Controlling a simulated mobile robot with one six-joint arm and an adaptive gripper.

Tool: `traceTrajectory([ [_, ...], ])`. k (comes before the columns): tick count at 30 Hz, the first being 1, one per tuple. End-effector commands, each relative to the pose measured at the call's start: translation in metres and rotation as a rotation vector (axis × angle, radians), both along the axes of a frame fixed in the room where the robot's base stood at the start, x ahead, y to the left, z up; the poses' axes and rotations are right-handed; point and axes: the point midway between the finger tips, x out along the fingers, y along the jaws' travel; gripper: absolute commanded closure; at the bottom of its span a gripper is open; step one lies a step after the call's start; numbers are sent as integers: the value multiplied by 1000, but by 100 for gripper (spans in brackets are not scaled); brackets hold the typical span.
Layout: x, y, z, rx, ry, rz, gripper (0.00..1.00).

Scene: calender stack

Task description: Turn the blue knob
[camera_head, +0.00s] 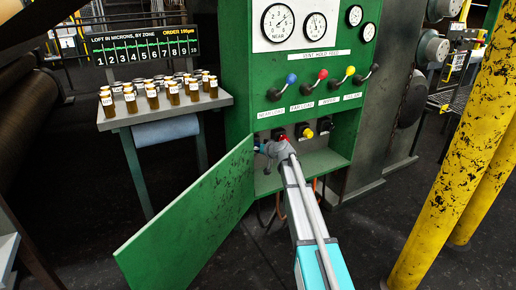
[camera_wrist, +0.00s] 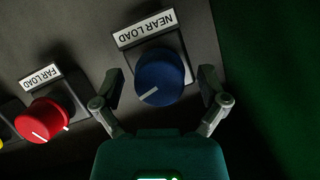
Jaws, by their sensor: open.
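The blue knob (camera_wrist: 160,78) sits under a NEAR LOAD label (camera_wrist: 146,28) in the wrist view, with a white pointer line on its face. My gripper (camera_wrist: 165,92) is open, with one finger on each side of the blue knob. Small gaps seem to show between the fingers and the knob; I cannot tell if either touches. In the head view my gripper (camera_head: 270,148) reaches into the open lower compartment of the green cabinet (camera_head: 237,60). There the blue knob is mostly hidden behind my wrist.
A red knob (camera_wrist: 44,120) labelled FAR LOAD is left of the blue one in the wrist view. A yellow knob (camera_head: 308,133) is right of my arm. The open green door (camera_head: 195,215) hangs left. Colored levers (camera_head: 322,75) project above. Yellow posts (camera_head: 460,150) stand right.

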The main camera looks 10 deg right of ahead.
Motion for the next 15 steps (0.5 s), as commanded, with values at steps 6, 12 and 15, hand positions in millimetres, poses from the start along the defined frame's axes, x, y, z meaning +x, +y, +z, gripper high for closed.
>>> traceTrajectory([
  [6,-1,0,1,-179,-58,0,7],
  [12,-19,-7,10,-210,-68,-2,7],
  [15,-30,-10,15,-208,-67,-1,7],
])
